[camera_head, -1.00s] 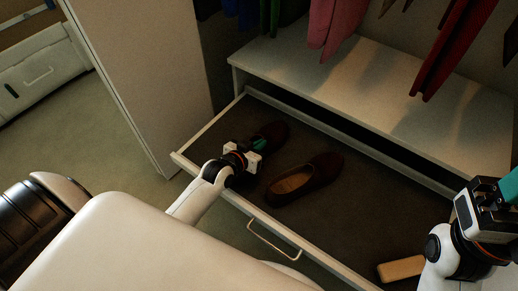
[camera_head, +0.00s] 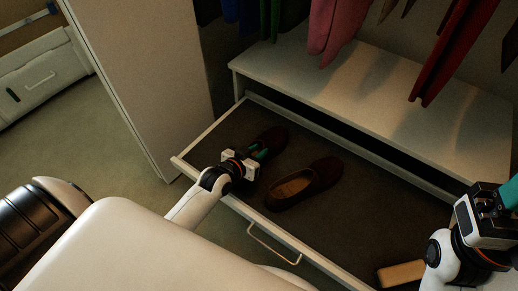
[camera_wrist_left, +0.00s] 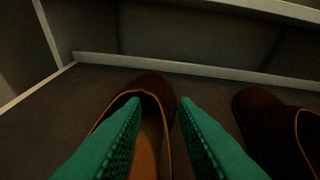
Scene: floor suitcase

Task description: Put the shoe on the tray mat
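A dark brown shoe (camera_head: 272,139) lies on the dark tray mat (camera_head: 350,225) of the pulled-out drawer, toward its left end. A matching shoe (camera_head: 303,184) lies to its right. My left gripper (camera_head: 262,153) is at the near, open end of the left shoe. In the left wrist view, its green fingers (camera_wrist_left: 160,103) are apart. The left finger overlaps the opening of the shoe (camera_wrist_left: 153,85), and the right finger is by its right side. The second shoe (camera_wrist_left: 268,125) is to the right. My right gripper (camera_head: 508,192) is at the right edge, its fingertips cut off.
A white shelf (camera_head: 370,90) stands behind the drawer, with clothes (camera_head: 335,30) hanging above. A tall cabinet panel (camera_head: 145,80) stands left. The mat between shoes and block is clear.

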